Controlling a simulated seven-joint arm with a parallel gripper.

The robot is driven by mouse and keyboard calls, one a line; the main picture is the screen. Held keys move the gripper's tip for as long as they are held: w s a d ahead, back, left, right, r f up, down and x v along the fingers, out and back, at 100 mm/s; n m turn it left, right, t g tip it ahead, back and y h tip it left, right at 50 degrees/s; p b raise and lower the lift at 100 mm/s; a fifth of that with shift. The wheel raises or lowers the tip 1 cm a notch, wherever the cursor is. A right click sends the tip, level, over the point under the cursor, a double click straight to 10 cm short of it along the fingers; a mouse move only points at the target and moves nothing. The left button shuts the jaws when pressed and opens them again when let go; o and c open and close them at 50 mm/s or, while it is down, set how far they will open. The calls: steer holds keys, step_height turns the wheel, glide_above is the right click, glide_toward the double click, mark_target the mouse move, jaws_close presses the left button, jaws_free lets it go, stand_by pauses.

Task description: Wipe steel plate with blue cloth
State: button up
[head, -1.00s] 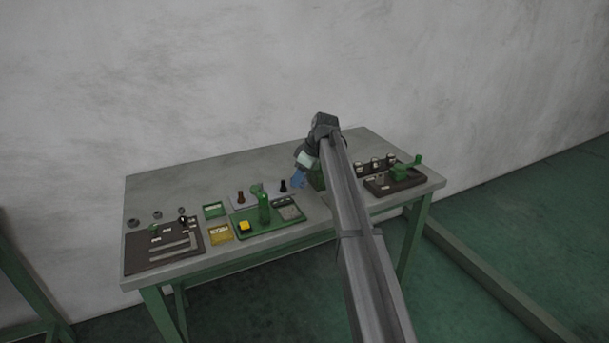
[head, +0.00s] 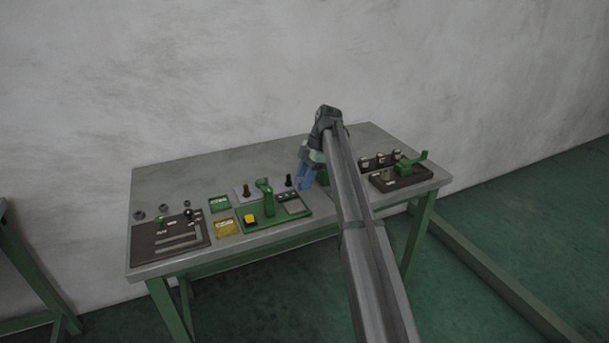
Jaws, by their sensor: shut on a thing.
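My gripper (head: 306,172) is over the table, right of its middle, pointing down. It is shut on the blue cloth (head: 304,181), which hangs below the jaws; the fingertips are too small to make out. The cloth's lower end is close to the back right of a green tray (head: 270,221); I cannot tell whether it touches anything. A small grey plate (head: 293,206) lies in that tray's right part. A light grey plate (head: 239,192) with a brown and a black peg lies behind the tray. I cannot tell which one is the steel plate.
A dark board (head: 158,246) lies at the left. A dark fixture with a green crank (head: 405,167) is at the right, partly behind my arm. The table's back left (head: 180,178) is clear.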

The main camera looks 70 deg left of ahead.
step_height(320, 180, down, 6)
steer(key=shift+f, duration=0.25)
steer(key=shift+s+f, duration=0.25)
steer(key=shift+s, duration=3.1)
steer(key=shift+w, duration=3.25)
steer(key=shift+w+d, duration=0.15)
steer(key=shift+d, duration=0.15)
steer(key=shift+s+r, duration=0.1)
steer(key=shift+s, duration=3.3)
steer(key=shift+w, duration=3.25)
steer(key=shift+w+r, duration=0.15)
steer(key=shift+w, duration=0.05)
step_height(320, 180, up, 2)
steer(key=shift+r, duration=0.15)
steer(key=shift+c, duration=0.6)
steer(key=shift+s+r, duration=0.1)
steer(key=shift+r, duration=2.6)
